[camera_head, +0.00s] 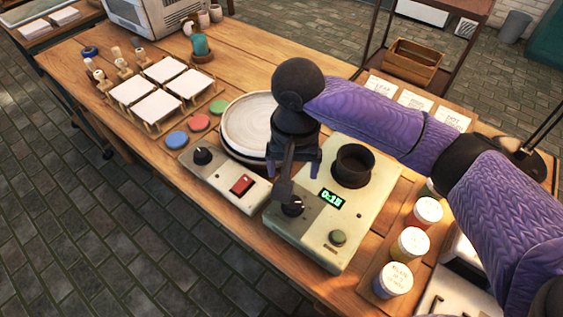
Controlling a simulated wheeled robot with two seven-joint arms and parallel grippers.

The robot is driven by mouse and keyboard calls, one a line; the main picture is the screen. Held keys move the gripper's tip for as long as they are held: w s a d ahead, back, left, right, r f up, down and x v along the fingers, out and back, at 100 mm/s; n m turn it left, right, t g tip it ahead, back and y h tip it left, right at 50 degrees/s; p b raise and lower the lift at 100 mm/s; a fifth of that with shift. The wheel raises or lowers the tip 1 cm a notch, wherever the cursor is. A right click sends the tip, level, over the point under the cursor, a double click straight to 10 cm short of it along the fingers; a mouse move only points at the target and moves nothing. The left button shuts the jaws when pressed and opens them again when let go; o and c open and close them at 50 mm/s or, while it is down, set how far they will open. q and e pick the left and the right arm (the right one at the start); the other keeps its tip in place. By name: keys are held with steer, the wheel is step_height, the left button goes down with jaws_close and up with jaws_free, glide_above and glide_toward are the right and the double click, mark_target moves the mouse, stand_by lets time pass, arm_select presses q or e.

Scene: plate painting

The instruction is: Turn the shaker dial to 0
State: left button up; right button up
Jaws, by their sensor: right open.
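The shaker (311,247) is a cream box with a dark round cup holder (352,166), a green-lit display (331,199) and a green button (338,237). Its display seems to read 0:15 or 0:18; the last digit is unclear. The black shaker dial (293,206) is at its left side, partly covered by my gripper. My right gripper (286,193) points down at the dial, with its jaws open. I cannot tell whether the fingers touch the dial or sit just above it. My left gripper is not in view.
A control box (221,181) with a black knob and red switch stands left of the shaker, before a pale plate (249,125). Several lidded jars (411,242) stand right. White tiles (161,92), coloured discs and stamps lie at the back left.

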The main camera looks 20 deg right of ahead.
mark_target(293, 202)
steer(key=f+b, duration=0.1)
steer(key=f, duration=0.1)
steer(key=s+f+b, duration=0.1)
steer(key=f+b, duration=0.1)
steer(key=f, duration=0.1)
steer(key=shift+s+d+f, duration=0.1)
steer(key=shift+s+f, duration=0.1)
step_height(293, 202, down, 3)
steer(key=shift+w+f+b, duration=0.1)
steer(key=shift+b, duration=0.7)
steer(key=shift+f, duration=0.5)
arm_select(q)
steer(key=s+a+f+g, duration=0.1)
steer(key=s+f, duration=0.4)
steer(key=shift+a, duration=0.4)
